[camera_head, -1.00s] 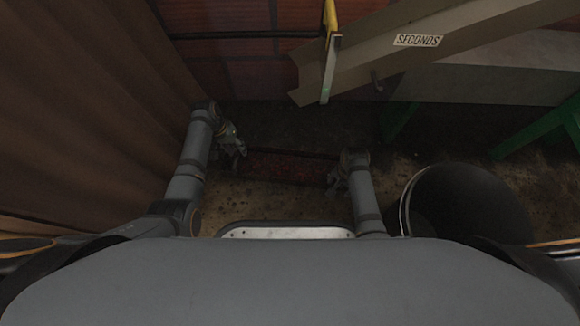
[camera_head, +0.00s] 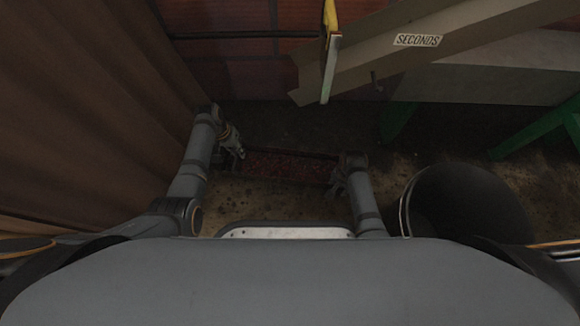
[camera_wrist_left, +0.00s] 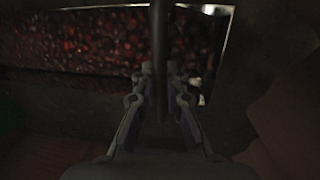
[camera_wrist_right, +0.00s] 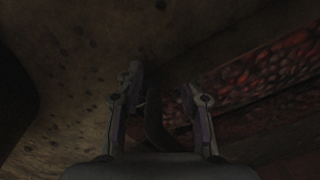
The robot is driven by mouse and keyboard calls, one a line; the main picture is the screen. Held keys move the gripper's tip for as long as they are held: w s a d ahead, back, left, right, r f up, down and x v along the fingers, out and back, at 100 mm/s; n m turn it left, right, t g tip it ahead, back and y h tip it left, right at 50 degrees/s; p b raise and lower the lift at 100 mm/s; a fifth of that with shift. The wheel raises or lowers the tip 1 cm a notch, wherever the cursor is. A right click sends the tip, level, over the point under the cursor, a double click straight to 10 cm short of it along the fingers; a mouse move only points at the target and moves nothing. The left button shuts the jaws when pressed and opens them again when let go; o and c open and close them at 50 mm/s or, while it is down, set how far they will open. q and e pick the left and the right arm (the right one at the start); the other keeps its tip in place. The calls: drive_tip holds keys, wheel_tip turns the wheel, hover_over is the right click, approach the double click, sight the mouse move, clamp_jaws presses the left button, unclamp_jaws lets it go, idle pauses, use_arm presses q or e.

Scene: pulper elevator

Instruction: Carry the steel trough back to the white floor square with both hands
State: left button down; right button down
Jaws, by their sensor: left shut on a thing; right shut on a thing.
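The steel trough (camera_head: 290,167), full of red fruit, lies crosswise between my arms in the head view. Its fruit also shows in the left wrist view (camera_wrist_left: 90,40) and the right wrist view (camera_wrist_right: 270,72). My left gripper (camera_head: 238,150) is at its left end, shut on a dark bar there; the fingers (camera_wrist_left: 160,78) straddle that bar. My right gripper (camera_head: 335,184) is at its right end, shut on a dark handle between its fingers (camera_wrist_right: 160,85). I cannot tell whether the trough touches the floor. I cannot make out the white floor square.
A dark round bin (camera_head: 460,200) stands just right of my right arm. A brown curtain (camera_head: 90,100) hangs close on the left. A chute marked SECONDS (camera_head: 440,45) and green legs (camera_head: 540,130) are at the back right. Bare floor (camera_head: 265,200) shows in front of the trough.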

use_arm(q)
drive_tip(key=shift+w+r, duration=0.1)
drive_tip(key=shift+r, duration=0.1)
